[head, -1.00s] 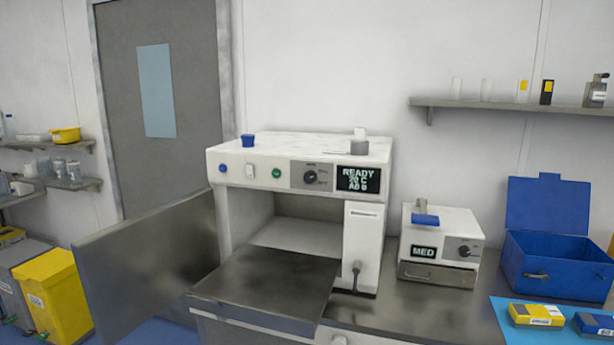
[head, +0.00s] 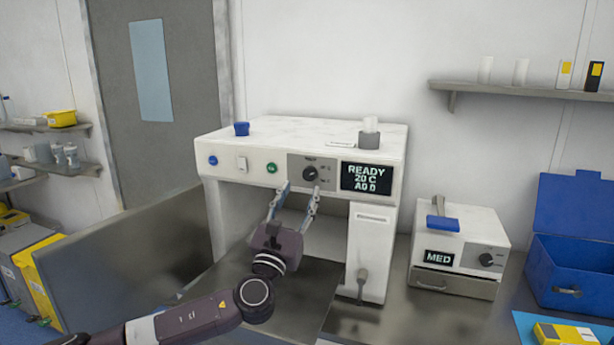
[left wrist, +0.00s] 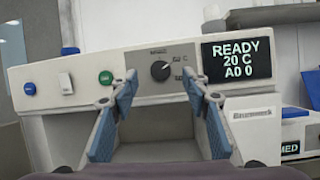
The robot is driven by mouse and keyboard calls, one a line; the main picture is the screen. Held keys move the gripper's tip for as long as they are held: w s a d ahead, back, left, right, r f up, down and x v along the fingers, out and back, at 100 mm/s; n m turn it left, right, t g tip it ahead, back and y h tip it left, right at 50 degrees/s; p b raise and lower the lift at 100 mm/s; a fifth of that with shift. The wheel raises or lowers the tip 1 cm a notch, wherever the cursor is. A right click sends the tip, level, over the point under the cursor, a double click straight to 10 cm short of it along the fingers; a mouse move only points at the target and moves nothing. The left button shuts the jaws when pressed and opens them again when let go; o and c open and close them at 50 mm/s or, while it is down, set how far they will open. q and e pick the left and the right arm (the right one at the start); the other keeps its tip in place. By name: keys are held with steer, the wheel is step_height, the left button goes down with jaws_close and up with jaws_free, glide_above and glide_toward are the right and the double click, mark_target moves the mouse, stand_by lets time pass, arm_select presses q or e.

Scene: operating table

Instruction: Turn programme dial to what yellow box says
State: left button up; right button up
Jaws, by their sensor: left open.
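The programme dial (head: 310,173) is a black knob on the grey panel of the white machine (head: 225,161). It also shows in the left wrist view (left wrist: 161,71), its pointer tilted up to the right. The machine's display (head: 366,178) reads READY, 20 C, A0 0. My left gripper (head: 300,190) is open and empty, just below and in front of the dial; its blue-padded fingers straddle the dial's line in the left wrist view (left wrist: 160,85). A yellow box (head: 568,333) lies at the lower right, partly cut off; its text is too small to read. My right gripper is not in view.
A green button (head: 272,167), a white switch (head: 242,163) and a blue button (head: 213,160) sit left of the dial. The machine's lowered door (head: 300,290) lies below my left gripper. A smaller device marked MED (head: 461,225) and a blue open case (head: 570,265) stand right.

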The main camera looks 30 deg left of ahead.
mark_target(309, 175)
arm_select(q)
steer(key=x, duration=0.3)
steer(key=p+x, duration=0.1)
steer(key=shift+w+a+f, duration=0.1)
steer(key=shift+w+f, duration=0.1)
steer(key=shift+w, duration=0.1)
steer(key=shift+w+a+r+p, duration=0.1)
steer(key=shift+w+r+p, duration=0.2)
steer(key=shift+w, duration=0.3)
steer(key=shift+f, duration=0.1)
steer(key=shift+w, duration=0.1)
steer(key=c, duration=0.5)
steer(key=shift+c, duration=1.2)
steer(key=c, duration=0.4)
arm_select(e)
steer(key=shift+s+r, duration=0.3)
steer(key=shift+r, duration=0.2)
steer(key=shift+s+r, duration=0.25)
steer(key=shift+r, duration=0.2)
